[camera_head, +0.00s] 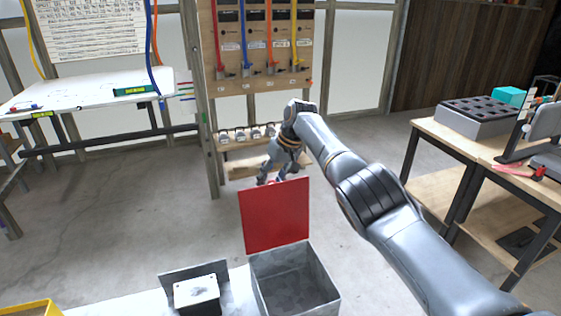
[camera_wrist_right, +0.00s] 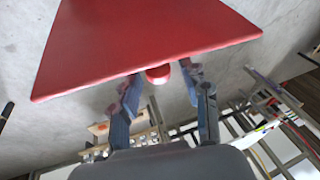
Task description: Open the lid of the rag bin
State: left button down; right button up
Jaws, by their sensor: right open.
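The rag bin (camera_head: 295,283) is a grey metal box at the bottom centre of the head view. Its red lid (camera_head: 275,216) stands upright at the bin's far edge, and the bin's inside shows, bare and grey. In the right wrist view the lid (camera_wrist_right: 150,42) fills the upper part, with a small red tab (camera_wrist_right: 158,74) at its edge. My right gripper (camera_head: 275,180) is beyond the lid's top edge. In the wrist view its fingers (camera_wrist_right: 160,80) are open, one on each side of the tab; I cannot tell whether they touch it. My left gripper is not in view.
A small grey box with a white top (camera_head: 196,291) stands left of the bin. A yellow-edged thing (camera_head: 35,308) is at the lower left. A wooden workbench (camera_head: 455,140) is at the right, a white table (camera_head: 85,93) at the far left. Floor between is clear.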

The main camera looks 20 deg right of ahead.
jog(key=v, duration=1.1)
jog(key=shift+d, duration=0.25)
jog(key=shift+s+f, duration=0.1)
jog(key=shift+f, duration=0.05)
